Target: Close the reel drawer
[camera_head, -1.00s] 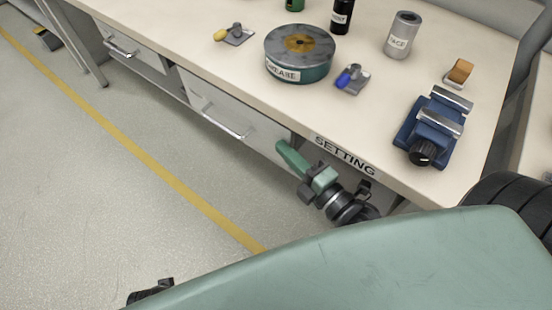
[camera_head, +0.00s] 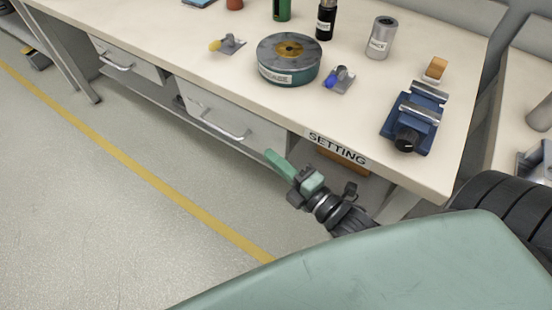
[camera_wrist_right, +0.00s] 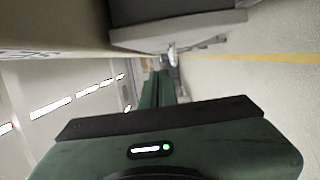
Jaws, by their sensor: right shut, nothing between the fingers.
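Two pale grey drawers sit under the bench top in the head view. The nearer drawer (camera_head: 205,103) has a metal bar handle (camera_head: 225,127), and the farther drawer (camera_head: 112,45) has a similar one. No label tells me which is the reel drawer, and I cannot tell how far either stands out. My right gripper (camera_head: 272,156) is shut and empty, just off the right end of the nearer drawer. In the right wrist view its green fingers (camera_wrist_right: 157,90) point toward a grey drawer (camera_wrist_right: 180,32) with a handle (camera_wrist_right: 172,54). My left gripper is out of view.
The bench top (camera_head: 370,120) has a "SETTING" label (camera_head: 337,149) on its front edge. On it stand a round labelled reel-like tin (camera_head: 289,75), a blue vise (camera_head: 410,125), a grey can (camera_head: 381,38) and small clamps. Open floor with a yellow line (camera_head: 130,165) lies at the left.

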